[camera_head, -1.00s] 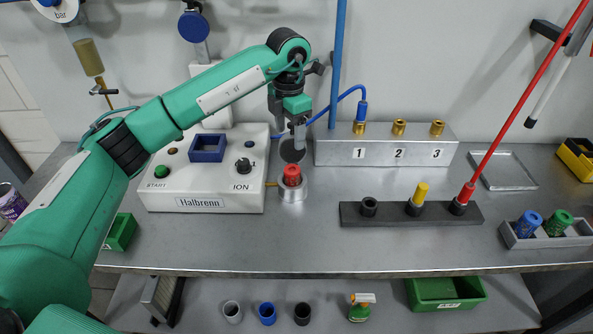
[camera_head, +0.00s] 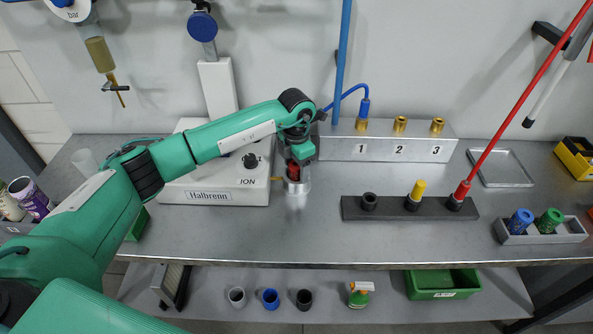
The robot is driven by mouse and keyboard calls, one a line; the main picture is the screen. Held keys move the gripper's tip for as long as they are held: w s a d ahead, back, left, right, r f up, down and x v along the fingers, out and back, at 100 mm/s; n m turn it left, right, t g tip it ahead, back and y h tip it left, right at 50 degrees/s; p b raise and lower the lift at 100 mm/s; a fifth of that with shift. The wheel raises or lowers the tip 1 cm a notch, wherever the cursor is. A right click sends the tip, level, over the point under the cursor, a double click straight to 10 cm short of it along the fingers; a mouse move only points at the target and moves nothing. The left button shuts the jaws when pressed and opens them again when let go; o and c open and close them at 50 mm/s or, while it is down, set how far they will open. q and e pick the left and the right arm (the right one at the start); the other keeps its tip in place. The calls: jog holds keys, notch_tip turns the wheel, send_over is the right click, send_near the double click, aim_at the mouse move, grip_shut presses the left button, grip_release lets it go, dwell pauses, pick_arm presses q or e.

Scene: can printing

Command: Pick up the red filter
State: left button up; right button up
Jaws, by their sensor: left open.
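My left arm reaches in from the left over the box, and the gripper points down at the filter. The left gripper is open, with its fingers low around or beside the filter; the exact contact is hidden. My right gripper is not in view.
The white Halbrenn box (camera_head: 214,188) stands left of the holder. A metal block (camera_head: 385,150) with brass fittings numbered 1 to 3 is behind right. A dark rack (camera_head: 390,208) with a yellow and a red plug stands right. A grey tray (camera_head: 548,237) holds blue and green filters.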

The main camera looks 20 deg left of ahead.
pick_arm(q)
jog(key=shift+f, duration=0.1)
jog(key=c, duration=1.1)
jog(key=shift+r, duration=0.2)
